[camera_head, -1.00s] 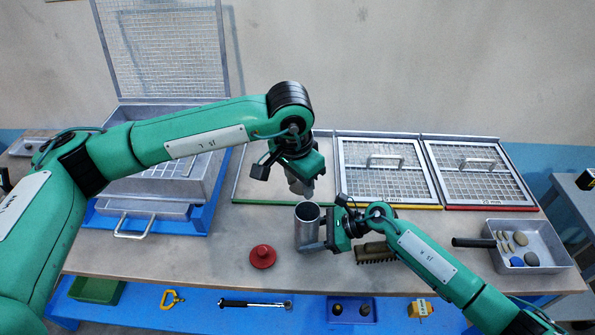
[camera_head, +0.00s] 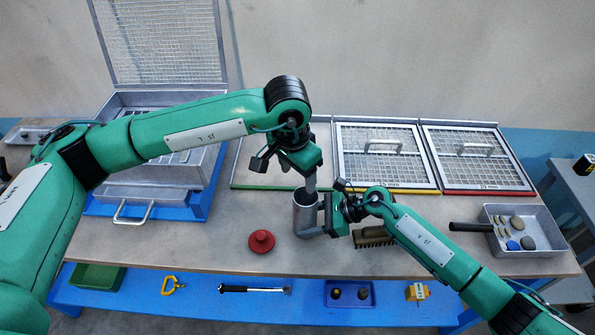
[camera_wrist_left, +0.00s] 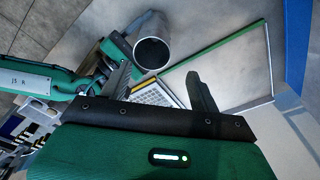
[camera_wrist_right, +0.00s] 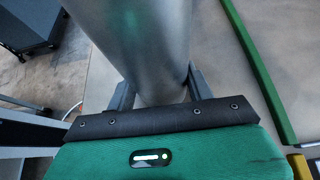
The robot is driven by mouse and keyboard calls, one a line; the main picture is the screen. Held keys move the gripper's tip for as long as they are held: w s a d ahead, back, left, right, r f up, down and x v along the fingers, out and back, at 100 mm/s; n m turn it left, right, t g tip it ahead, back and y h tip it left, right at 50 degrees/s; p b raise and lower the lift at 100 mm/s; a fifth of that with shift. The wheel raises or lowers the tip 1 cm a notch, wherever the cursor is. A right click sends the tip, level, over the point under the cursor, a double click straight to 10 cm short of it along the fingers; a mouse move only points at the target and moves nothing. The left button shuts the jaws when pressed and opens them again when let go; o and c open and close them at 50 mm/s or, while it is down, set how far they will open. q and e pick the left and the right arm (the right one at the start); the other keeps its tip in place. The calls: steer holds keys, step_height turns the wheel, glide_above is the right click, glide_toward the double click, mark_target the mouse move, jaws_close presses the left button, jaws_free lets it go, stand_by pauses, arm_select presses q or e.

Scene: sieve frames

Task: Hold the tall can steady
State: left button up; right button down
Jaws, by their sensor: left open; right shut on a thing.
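The tall can (camera_head: 304,219) is a grey metal cylinder, open at the top. It stands upright on the bench and also shows in the left wrist view (camera_wrist_left: 152,50). My right gripper (camera_head: 316,231) is shut on its side from the right; in the right wrist view the can (camera_wrist_right: 150,45) fills the space between the fingers. My left gripper (camera_head: 309,184) is open and empty, just above and behind the can's rim. In the left wrist view the can lies beyond its fingers, apart from them. The can's inside looks dark.
A red knobbed disc (camera_head: 261,241) lies left of the can. Mesh frames (camera_head: 383,155) cover the back right, and a metal tray (camera_head: 556,245) with stones stands far right. The bench front left of the disc is clear.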

arm_select(q)
step_height(320, 180, up, 12)
steer(key=s+a, duration=0.1)
steer(key=shift+f, duration=0.1)
stand_by(0.8)
arm_select(e)
steer(key=shift+c, duration=2.4)
jaws_free()
steer(key=v, duration=1.2)
